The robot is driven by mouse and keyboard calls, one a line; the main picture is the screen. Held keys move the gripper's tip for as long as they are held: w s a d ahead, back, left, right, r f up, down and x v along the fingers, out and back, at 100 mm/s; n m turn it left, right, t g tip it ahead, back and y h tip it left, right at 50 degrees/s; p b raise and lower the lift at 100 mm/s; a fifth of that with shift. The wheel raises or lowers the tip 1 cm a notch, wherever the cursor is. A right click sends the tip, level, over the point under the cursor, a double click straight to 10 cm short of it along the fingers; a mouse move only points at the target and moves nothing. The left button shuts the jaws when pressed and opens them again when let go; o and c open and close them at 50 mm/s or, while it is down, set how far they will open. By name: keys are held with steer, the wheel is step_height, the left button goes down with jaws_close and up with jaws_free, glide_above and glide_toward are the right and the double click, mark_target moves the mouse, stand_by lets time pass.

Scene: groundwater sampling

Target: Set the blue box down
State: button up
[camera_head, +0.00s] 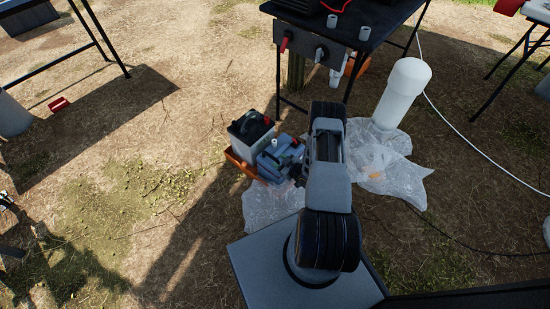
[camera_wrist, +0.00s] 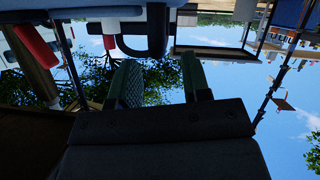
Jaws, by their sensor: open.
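The blue box (camera_head: 268,167) is low near the ground in the camera_head view, just left of my arm. It sits close beside a grey box with a black top (camera_head: 250,133), at an orange tray. My arm and dark parts in front cover some of it, so I cannot tell exactly what it rests on. In the camera_wrist view the two green fingers of my gripper (camera_wrist: 158,85) stand apart, with nothing held between them. I do not make out the blue box in that view.
A white cylinder (camera_head: 403,90) stands on clear plastic sheeting (camera_head: 395,160) to the right. A small red object (camera_head: 59,104) lies on the ground at left. Open dirt lies left of the boxes.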

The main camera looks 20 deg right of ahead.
steer(key=p+v, duration=0.2)
steer(key=v, duration=0.5)
steer(key=w+d+r+g+h, duration=0.3)
steer(key=w+r, duration=0.4)
steer(key=r, duration=0.3)
step_height(320, 180, up, 13)
steer(key=a+m+g+h, duration=0.1)
steer(key=m+g+h, duration=0.1)
steer(key=h, duration=0.1)
steer(key=s+a+r+m+g+y, duration=0.1)
steer(key=s+a+r+m+g, duration=0.3)
steer(key=s+a+r, duration=1.2)
steer(key=s+r+g, duration=0.1)
steer(key=s, duration=0.2)
steer(key=shift+r+y, duration=0.3)
steer(key=shift+r, duration=0.1)
steer(key=shift+w, duration=0.1)
